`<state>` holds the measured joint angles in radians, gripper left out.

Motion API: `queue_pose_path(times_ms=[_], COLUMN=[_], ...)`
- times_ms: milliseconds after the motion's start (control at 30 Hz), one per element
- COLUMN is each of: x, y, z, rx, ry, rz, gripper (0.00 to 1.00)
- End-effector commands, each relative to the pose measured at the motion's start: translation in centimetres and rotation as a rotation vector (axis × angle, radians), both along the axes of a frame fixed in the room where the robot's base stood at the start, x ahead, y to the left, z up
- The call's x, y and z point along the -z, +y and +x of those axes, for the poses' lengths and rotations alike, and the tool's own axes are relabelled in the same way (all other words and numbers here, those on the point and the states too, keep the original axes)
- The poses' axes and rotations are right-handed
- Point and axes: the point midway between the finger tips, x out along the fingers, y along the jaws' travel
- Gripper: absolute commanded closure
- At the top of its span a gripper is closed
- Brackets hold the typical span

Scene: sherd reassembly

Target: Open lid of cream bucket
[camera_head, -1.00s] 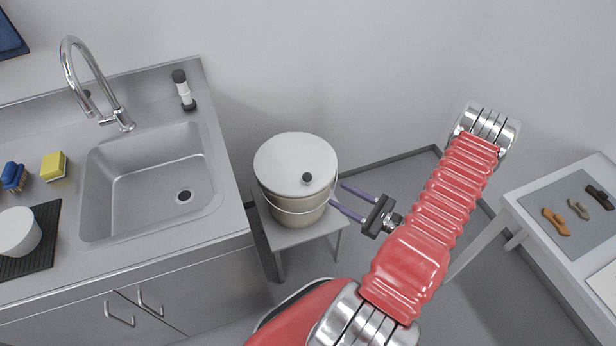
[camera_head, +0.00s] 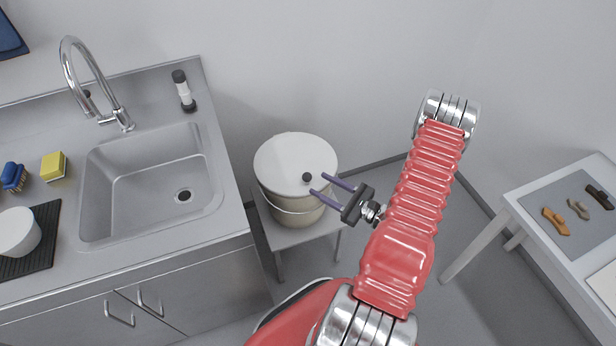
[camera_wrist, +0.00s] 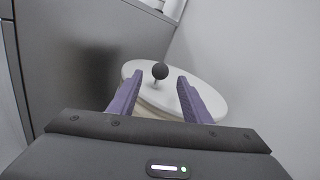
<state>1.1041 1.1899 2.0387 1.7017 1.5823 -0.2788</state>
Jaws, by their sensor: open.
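The cream bucket (camera_head: 290,212) stands on a small low stand between the sink counter and the wall. Its white lid (camera_head: 283,163) lies flat on top, closed. A black ball knob (camera_head: 307,177) sits on the lid toward its right side. My gripper (camera_head: 317,184) is open and empty, its two purple fingers pointing left at the knob, over the lid's right edge. In the wrist view the knob (camera_wrist: 160,71) on its thin stem appears beyond and between the fingertips (camera_wrist: 163,88), and the lid (camera_wrist: 206,97) lies behind them. I see no contact.
The steel sink counter (camera_head: 228,222) stands close on the bucket's left. The wall is behind the bucket. A white table (camera_head: 553,240) with several small sherds is at the right. A wire handle (camera_head: 285,210) hangs across the bucket's front.

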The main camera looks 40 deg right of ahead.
Motion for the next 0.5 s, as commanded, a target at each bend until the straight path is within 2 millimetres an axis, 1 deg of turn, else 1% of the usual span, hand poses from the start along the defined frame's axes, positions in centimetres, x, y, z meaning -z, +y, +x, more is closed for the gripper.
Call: queue_pose_path(times_ms=[33, 300, 500], x=[0.0, 0.0, 0.0], y=[0.3, 1.4, 2.1], z=[0.6, 3.8, 5.8], rx=[-0.003, -0.003, -0.003], ry=[0.0, -0.001, 0.0], rz=[0.0, -0.002, -0.001], gripper=[0.56, 0.56, 0.56])
